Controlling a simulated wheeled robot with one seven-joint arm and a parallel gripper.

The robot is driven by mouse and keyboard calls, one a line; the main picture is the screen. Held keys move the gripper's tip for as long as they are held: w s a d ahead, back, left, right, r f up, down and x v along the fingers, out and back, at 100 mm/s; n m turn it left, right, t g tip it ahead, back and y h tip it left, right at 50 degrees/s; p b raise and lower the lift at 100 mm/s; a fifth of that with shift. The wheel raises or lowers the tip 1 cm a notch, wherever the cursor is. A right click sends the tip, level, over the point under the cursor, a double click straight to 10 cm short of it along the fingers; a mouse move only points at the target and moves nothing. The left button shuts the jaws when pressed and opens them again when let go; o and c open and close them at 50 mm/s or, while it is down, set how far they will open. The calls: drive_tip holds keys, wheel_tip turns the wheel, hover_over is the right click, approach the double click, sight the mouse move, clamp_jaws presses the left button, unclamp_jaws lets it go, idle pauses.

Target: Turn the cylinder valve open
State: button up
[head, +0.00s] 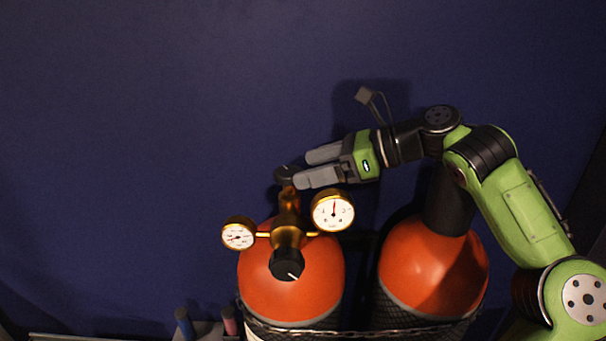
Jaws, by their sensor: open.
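The cylinder valve has a dark round handwheel (285,174) on top of a brass stem above the left orange cylinder (262,282). My gripper (300,168) comes in from the right, its two grey fingers pointing left. The fingers are apart, and their tips are at the handwheel, partly covering its right side. I cannot tell whether they touch it. Below the handwheel is a brass regulator (288,235) with a black knob (287,264) facing me. A small gauge (238,234) is on its left and a larger gauge (333,211) on its right, just under the fingers.
A second orange cylinder (425,270) stands at the right, below my arm. A chain (360,333) runs across the front of both cylinders. Small blue and red objects (206,323) stand at the lower left. A dark blue wall (150,110) lies behind, with free room at the upper left.

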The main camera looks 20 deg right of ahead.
sight(296, 169)
drive_tip(key=shift+x, duration=1.4)
drive_tip(key=c, duration=1.1)
drive_tip(key=shift+o, duration=0.2)
drive_tip(key=shift+r, duration=0.15)
drive_tip(key=shift+p, duration=0.6)
drive_tip(key=p, duration=0.1)
drive_tip(key=n+g+p, duration=0.1)
drive_tip(key=shift+d+r+g+y+p, duration=0.1)
drive_tip(key=shift+r+g+y+p, duration=0.2)
drive_tip(key=shift+y, duration=0.1)
drive_tip(key=shift+w+f+n+g+p, duration=0.1)
drive_tip(key=shift+w+n+g+p, duration=0.15)
drive_tip(key=shift+n+g+p, duration=0.65)
drive_tip(key=n+g, duration=0.1)
drive_tip(key=n+g+y, duration=0.1)
drive_tip(key=shift+w+f+n+g, duration=0.2)
drive_tip(key=shift+w+n+g, duration=0.15)
drive_tip(key=shift+n+g, duration=0.05)
drive_tip(key=shift+w+r+n+g+y, duration=0.1)
drive_tip(key=shift+r+n+g+y, duration=0.1)
drive_tip(key=shift+n+g, duration=0.35)
drive_tip(key=shift+w+r+n+g+y, duration=0.1)
drive_tip(key=shift+r+n+g+y, duration=0.1)
drive_tip(key=shift+n+g, duration=0.3)
drive_tip(key=shift+d+f+g+h, duration=0.1)
drive_tip(key=shift+f+g+h, duration=0.25)
drive_tip(key=shift+f, duration=0.2)
